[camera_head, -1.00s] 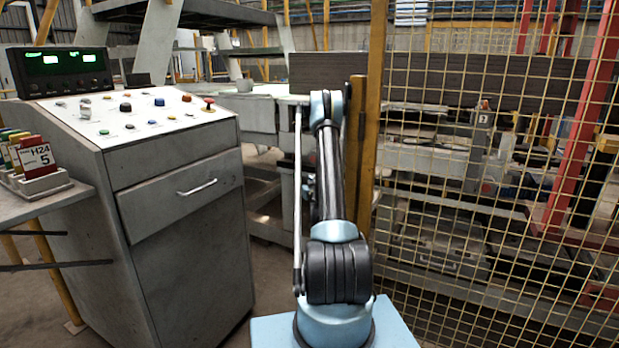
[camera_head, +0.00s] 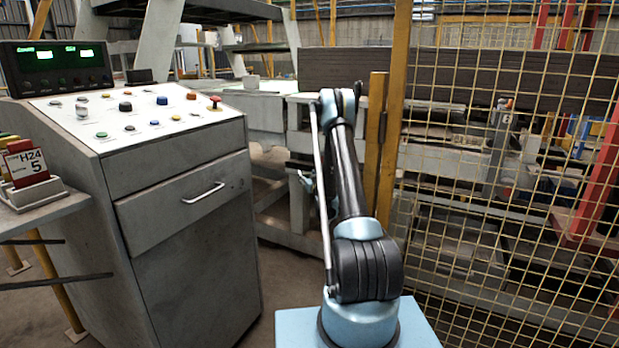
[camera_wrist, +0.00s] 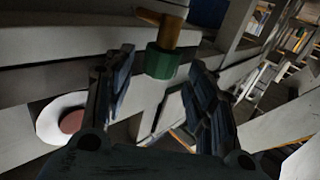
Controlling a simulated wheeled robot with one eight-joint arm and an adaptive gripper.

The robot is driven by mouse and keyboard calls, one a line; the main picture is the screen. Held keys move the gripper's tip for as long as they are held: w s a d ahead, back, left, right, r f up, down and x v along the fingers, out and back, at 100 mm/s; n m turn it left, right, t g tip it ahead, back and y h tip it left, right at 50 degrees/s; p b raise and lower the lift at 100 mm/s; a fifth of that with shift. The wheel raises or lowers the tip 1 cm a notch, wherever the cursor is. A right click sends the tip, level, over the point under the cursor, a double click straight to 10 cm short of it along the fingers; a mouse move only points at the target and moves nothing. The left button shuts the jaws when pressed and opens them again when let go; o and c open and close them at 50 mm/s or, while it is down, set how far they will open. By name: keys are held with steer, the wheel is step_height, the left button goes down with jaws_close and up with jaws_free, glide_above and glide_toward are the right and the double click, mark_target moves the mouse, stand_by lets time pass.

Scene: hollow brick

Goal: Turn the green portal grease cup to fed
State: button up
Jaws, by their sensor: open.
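The green grease cup (camera_wrist: 162,62) shows in the wrist view, hanging below a brass-coloured stem (camera_wrist: 163,30) near the top centre. My gripper (camera_wrist: 159,68) is open, with one dark finger on each side of the cup. Gaps show between the cup and both fingers; I cannot tell how deep the cup sits between them. In the head view my arm reaches toward the machine frame, and I cannot make out the cup there. I see no fed marking.
A white disc with a reddish centre (camera_wrist: 72,121) lies left of my gripper in the wrist view. In the head view a grey control console (camera_head: 190,220) stands left, a yellow mesh fence (camera_head: 500,250) right. A yellow post (camera_head: 375,150) stands close beside my arm.

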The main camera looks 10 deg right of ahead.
steer(key=shift+w+a, duration=0.35)
steer(key=shift+w, duration=0.35)
steer(key=shift+d, duration=0.2)
steer(key=shift+c, duration=0.2)
steer(key=c, duration=1)
steer(key=shift+c, duration=0.2)
